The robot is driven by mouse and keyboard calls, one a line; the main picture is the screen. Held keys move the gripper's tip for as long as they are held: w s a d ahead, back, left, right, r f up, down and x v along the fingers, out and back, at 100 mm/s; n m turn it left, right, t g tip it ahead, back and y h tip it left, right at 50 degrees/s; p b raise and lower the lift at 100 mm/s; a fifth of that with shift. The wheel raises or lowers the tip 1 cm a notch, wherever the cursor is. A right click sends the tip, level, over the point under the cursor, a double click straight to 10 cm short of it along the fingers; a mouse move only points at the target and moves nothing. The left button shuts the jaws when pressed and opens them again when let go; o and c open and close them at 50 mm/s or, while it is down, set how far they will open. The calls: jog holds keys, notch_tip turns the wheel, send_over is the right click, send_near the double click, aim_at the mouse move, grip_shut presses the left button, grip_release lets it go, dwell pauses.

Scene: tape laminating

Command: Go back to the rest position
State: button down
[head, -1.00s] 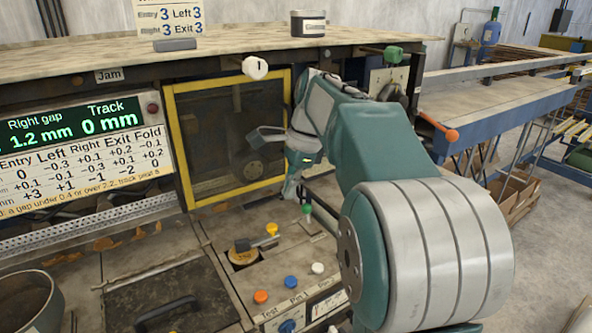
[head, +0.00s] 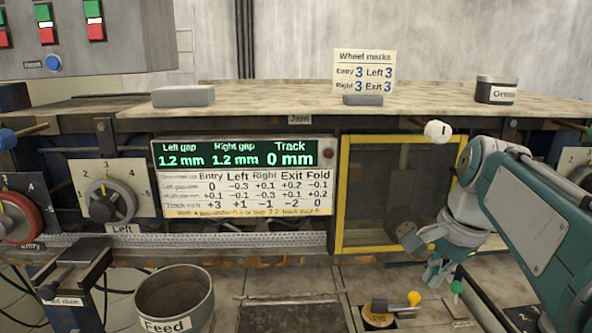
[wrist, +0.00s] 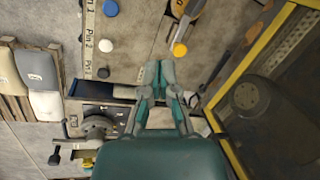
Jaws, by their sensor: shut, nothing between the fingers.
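My gripper (head: 437,272) hangs at the right in the head view, in front of the lower right part of the yellow-framed window (head: 390,190). In the wrist view my gripper (wrist: 157,72) is shut, with its fingertips together and nothing held. It is apart from the yellow knob (wrist: 180,49) and the blue button (wrist: 111,8) on the deck below. The yellow knob also shows in the head view (head: 414,298), below and left of the gripper.
The display (head: 235,154) reads left gap 1.2 mm, right gap 1.2 mm, track 0 mm. A Feed bowl (head: 175,297) stands front left. A white knob (head: 437,131) and a green knob (head: 457,287) are near my arm. The marks sign (head: 363,70) stands on the top shelf.

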jog(key=s+a+f+n+t, duration=0.2)
jog(key=s+a+f+n, duration=0.1)
jog(key=s+f+n, duration=0.2)
jog(key=s+a+f+n+t+h, duration=0.1)
jog(key=s+a+f+n, duration=0.2)
jog(key=s+f+n, duration=0.3)
jog(key=shift+s+a+f+n+t+h, duration=0.15)
jog(key=shift+s+a+n+t+h, duration=0.2)
jog(key=shift+s+n, duration=0.65)
